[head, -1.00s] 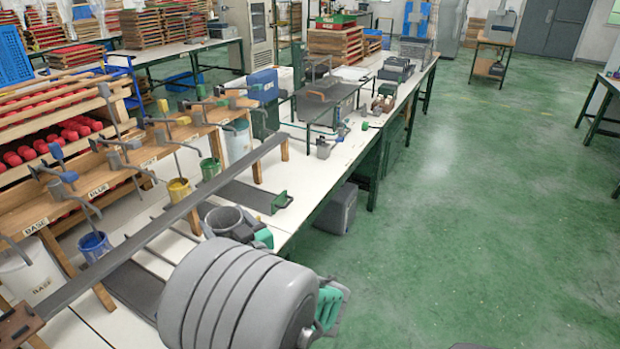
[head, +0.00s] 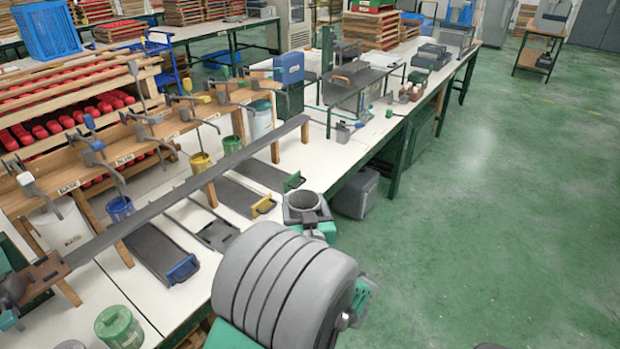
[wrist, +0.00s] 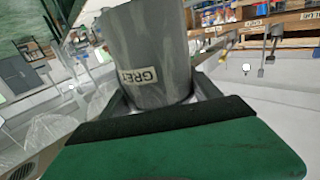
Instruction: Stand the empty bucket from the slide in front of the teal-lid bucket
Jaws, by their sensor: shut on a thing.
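The grey bucket (head: 301,212) is in my gripper (head: 312,222), off the table's front edge in the head view; its open top looks empty. In the wrist view the bucket (wrist: 150,45) carries a label reading like GREY, and my gripper (wrist: 160,98) is shut on it. A white bucket with a teal lid (head: 260,122) stands at the back of the table, under the dispenser shelf. Slides with blue (head: 150,250), black (head: 213,232), yellow (head: 237,196) and green (head: 262,172) handles lie on the table; none visibly carries a bucket.
A long dark rail (head: 215,172) on wooden legs crosses above the slides. A metal rack (head: 360,85) and small grey pots stand farther along. Bare white table (head: 320,155) lies right of the green-handled slide.

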